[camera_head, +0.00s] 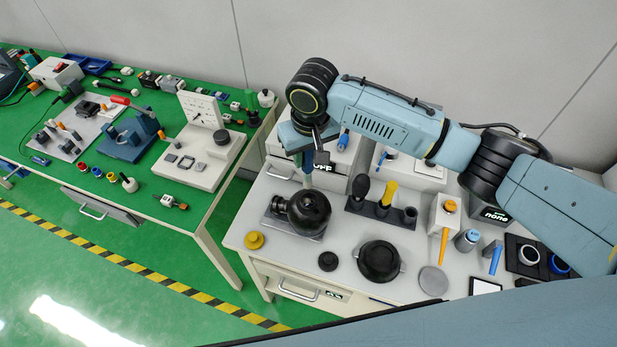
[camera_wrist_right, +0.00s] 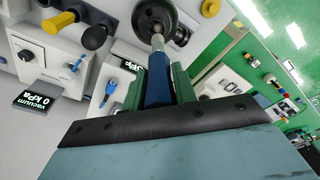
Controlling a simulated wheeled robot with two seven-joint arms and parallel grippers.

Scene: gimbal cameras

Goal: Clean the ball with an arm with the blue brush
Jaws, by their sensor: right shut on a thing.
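The black ball (camera_head: 308,208) with a short arm on its left side rests on a grey plate (camera_head: 270,224) on the white table. My right gripper (camera_head: 308,160) is above the ball, pointing down, shut on the blue brush. In the right wrist view, the brush's blue handle (camera_wrist_right: 157,90) is between the green fingers, and its pale tip (camera_wrist_right: 157,42) points at the dark ball (camera_wrist_right: 152,10). I cannot tell whether the tip touches the ball. My left gripper is not in view.
A black holder (camera_head: 374,212) with a black and a yellow handle stands right of the ball. A black round lidded dish (camera_head: 379,262), a black knob (camera_head: 328,261) and a yellow knob (camera_head: 254,240) are in front. White boxes stand behind. A green workbench (camera_head: 140,210) is left, across a gap.

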